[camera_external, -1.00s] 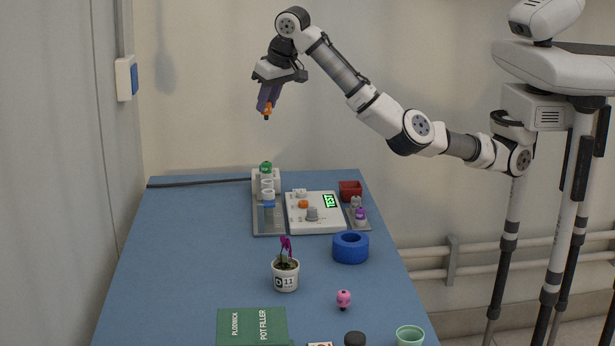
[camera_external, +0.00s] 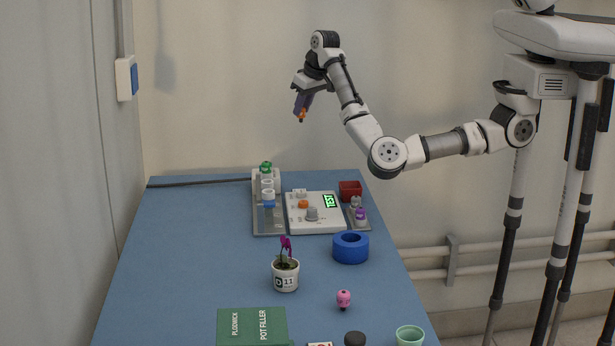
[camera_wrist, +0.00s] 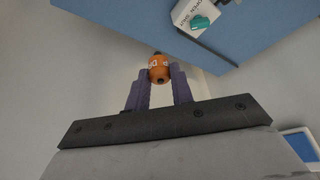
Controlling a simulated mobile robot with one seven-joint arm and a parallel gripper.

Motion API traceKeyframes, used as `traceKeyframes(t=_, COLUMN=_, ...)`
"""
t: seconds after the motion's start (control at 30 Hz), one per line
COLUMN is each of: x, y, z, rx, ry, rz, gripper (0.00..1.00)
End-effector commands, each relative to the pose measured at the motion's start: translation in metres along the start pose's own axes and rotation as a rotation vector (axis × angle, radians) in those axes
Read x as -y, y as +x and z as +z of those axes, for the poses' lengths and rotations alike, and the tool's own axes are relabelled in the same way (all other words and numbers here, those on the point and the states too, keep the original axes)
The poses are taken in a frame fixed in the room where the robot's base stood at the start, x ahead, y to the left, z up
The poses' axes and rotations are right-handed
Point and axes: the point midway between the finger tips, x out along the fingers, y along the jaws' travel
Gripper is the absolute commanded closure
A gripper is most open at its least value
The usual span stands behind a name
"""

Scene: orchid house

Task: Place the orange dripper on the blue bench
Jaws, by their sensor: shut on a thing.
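The orange dripper (camera_wrist: 158,68) is held between the purple fingers of my gripper (camera_wrist: 158,82) in the wrist view. In the external view my gripper (camera_external: 301,112) is high above the far end of the blue bench (camera_external: 190,260), with the dripper's small orange tip (camera_external: 301,117) showing below the fingers. The gripper and dripper are well clear of the bench top. The bench also shows in the wrist view (camera_wrist: 130,12).
The left middle of the bench is clear.

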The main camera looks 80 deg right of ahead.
Motion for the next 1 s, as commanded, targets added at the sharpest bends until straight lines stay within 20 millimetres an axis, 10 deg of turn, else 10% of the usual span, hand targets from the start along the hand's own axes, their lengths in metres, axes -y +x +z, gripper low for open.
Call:
traceKeyframes(t=0.27, x=0.000, y=0.017, z=0.007, rx=0.003, ry=-0.001, rz=0.004, gripper=0.98)
traceKeyframes(t=0.7, x=-0.001, y=0.114, z=0.048, rx=0.003, ry=0.000, rz=0.004, gripper=0.98)
traceKeyframes(t=1.0, x=0.001, y=0.146, z=0.061, rx=0.001, ry=-0.001, rz=-0.001, gripper=0.98)
